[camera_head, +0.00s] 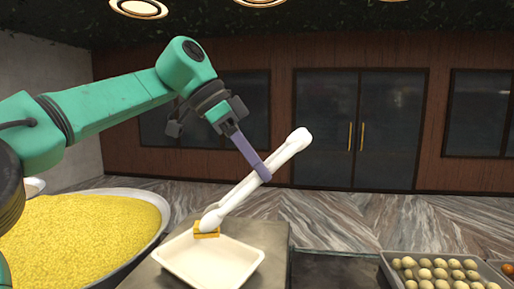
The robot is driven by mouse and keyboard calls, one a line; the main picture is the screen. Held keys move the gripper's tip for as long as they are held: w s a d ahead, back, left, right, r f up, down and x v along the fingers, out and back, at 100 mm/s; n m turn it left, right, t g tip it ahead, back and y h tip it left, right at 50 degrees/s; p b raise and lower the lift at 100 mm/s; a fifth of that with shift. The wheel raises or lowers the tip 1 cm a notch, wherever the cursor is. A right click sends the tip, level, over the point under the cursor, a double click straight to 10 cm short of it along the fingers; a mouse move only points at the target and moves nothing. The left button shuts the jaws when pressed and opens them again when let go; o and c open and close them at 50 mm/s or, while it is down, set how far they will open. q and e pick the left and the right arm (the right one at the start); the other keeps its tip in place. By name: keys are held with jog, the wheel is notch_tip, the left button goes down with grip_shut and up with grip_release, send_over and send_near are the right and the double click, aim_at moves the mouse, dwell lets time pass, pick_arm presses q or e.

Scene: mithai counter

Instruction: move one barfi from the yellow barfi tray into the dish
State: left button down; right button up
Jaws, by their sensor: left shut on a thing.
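My left gripper (262,174) is shut around the middle of a long white tool (275,160) with rounded ends, like tongs. The tool slants from upper right to lower left. A small yellow block, which looks like a barfi (207,235), shows at its lower end. That end overlaps the block; I cannot tell whether it grips it. The block appears at the far rim of the cream dish (225,276); whether it is above or behind that rim is unclear. The inside of the dish that I see is empty. No yellow barfi tray shows. My right gripper is out of view.
A wide metal pan (166,213) heaped with yellow granules (75,235) stands left of the dish. A grey tray (392,279) of several pale round sweets (440,273) is at lower right. The dish stands on a grey counter block (270,235).

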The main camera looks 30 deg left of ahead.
pick_arm(q)
jog(key=f, duration=0.3)
jog(key=shift+s+f, duration=0.3)
jog(key=shift+f, duration=0.1)
jog(key=shift+w+f, duration=0.2)
jog(key=shift+f, duration=0.45)
jog(key=c, duration=0.7)
grip_release()
jog(key=shift+s, duration=0.1)
notch_tip(320, 180, up, 10)
send_over(255, 184)
jog(key=w+a, duration=0.1)
jog(key=w, duration=0.1)
